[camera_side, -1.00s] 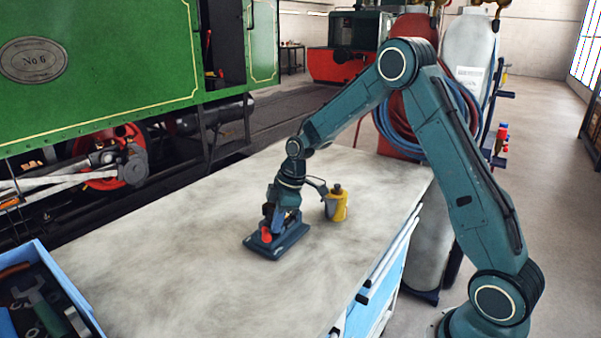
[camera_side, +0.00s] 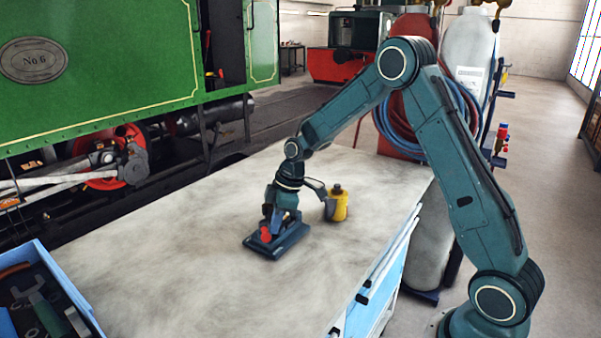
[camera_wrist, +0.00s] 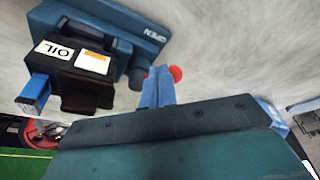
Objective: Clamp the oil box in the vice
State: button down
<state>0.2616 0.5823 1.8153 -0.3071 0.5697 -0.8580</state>
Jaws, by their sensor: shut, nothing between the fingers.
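The blue vice (camera_side: 290,240) lies on the bench below my gripper, and its body with the word OPEN shows in the wrist view (camera_wrist: 120,25). The black oil box (camera_wrist: 75,72), with a white OIL label and an orange label, sits at the vice in the wrist view. In the side view my gripper largely hides it. The vice's red knob (camera_side: 265,235) also shows in the wrist view (camera_wrist: 176,74). My gripper (camera_wrist: 158,75) is shut and empty, its blue fingertips close beside the knob. Whether they touch it I cannot tell.
A yellow can (camera_side: 340,204) stands just right of my gripper on the bench (camera_side: 160,260). A blue tray (camera_side: 70,290) of tools is at the near left. The bench's front and left middle are clear. A green locomotive (camera_side: 120,60) stands behind.

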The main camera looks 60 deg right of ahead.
aim_at(264, 234)
jog(key=shift+a, duration=0.1)
jog(key=m, duration=0.1)
jog(key=a+m, duration=0.1)
jog(key=m, duration=0.1)
jog(key=m+h, duration=0.1)
jog(key=shift+w+a+t, duration=0.3)
jog(key=shift+a+t, duration=0.1)
jog(key=m, duration=0.2)
jog(key=w+a+m+h, duration=0.1)
jog(key=m, duration=0.1)
jog(key=w+m+h, duration=0.1)
jog(key=m, duration=0.2)
jog(key=w+m, duration=0.1)
jog(key=m, duration=0.2)
jog(key=w+a+m+h, duration=0.1)
jog(key=w+m, duration=0.1)
jog(key=m, duration=0.1)
jog(key=shift+g+h, duration=0.3)
jog(key=shift+a, duration=0.15)
